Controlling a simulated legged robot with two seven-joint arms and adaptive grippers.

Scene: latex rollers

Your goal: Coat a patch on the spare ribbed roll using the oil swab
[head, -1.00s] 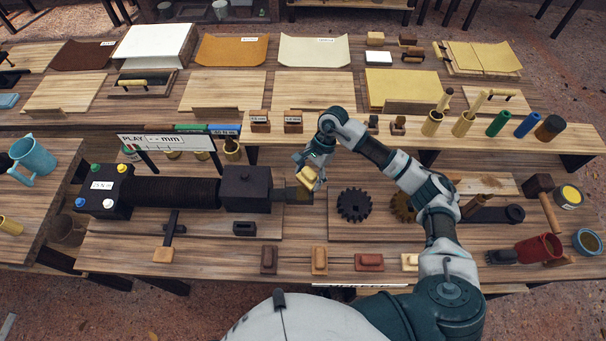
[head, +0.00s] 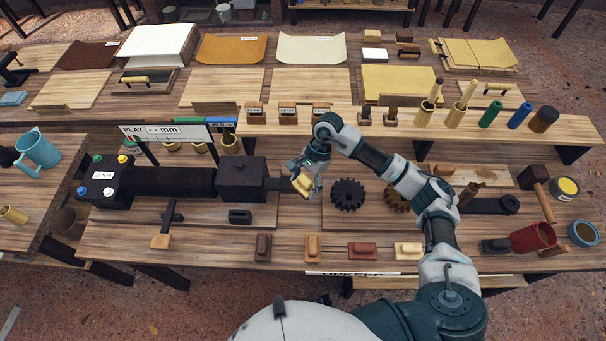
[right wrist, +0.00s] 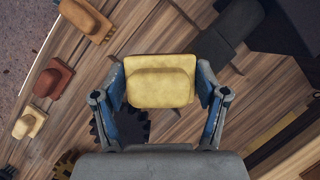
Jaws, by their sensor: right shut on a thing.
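My right gripper (head: 303,180) is shut on a yellow block-shaped pad (head: 301,185), which looks like the oil swab. In the right wrist view the pad (right wrist: 160,88) sits between both fingers, its raised part facing the camera. The gripper is beside the right end of a dark bar coming from a dark box (head: 241,178); I cannot tell whether the pad touches it. A black ribbed cylinder (head: 175,181) lies left of the box, joined to a black block with coloured knobs (head: 103,180). I cannot tell whether it is the spare ribbed roll. My left gripper is out of view.
Several coloured pads (head: 362,251) line the front bench edge. Two gears (head: 347,195) lie right of the gripper. A red cup (head: 533,237) and mallet (head: 539,187) are at the right. Upright rolls (head: 491,114) stand on the raised shelf behind. A sign (head: 166,132) stands back left.

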